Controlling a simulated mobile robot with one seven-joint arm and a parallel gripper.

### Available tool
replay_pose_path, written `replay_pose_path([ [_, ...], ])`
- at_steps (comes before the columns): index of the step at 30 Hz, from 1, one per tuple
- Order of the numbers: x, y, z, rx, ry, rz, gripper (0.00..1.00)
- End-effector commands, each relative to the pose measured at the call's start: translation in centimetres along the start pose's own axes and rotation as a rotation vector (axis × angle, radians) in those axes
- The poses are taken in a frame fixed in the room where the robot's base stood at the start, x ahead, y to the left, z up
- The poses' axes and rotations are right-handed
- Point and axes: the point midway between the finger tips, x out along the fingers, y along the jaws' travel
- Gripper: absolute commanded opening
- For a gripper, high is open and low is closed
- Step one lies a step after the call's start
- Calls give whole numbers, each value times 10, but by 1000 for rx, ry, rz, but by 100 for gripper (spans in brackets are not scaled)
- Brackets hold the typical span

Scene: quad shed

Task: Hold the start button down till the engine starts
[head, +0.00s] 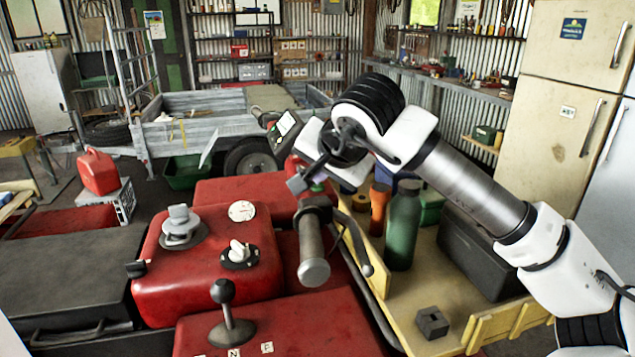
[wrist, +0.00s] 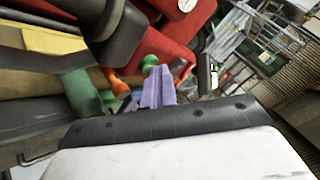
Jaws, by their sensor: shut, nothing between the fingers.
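The quad (head: 225,190) has red bodywork and a handlebar with a dark grip (head: 312,245) pointing toward me. A small green button (head: 318,187) shows at the inner end of this grip; I take it for the start button. In the wrist view the green button (wrist: 150,62) is round and sits just beyond my fingertips. My gripper (head: 298,184) is shut and empty, its pale fingers (wrist: 158,84) together beside the grip's inner end. I cannot tell whether the tips touch the button or whether it is pressed. Nothing visible shows the engine's state.
A brake lever (head: 356,243) runs along the right of the grip. A gear knob (head: 223,292) stands in front. A trailer (head: 190,125) stands behind.

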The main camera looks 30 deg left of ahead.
Motion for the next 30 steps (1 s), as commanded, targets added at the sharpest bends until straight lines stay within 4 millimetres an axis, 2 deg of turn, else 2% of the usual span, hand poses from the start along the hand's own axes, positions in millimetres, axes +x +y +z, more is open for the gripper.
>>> replay_pose_path([
  [12, -12, -8, -9, -1, 0, 1, 0],
  [24, -13, -10, -10, 0, 0, 0, 0],
  [30, -24, -18, -18, 0, 2, 1, 0],
])
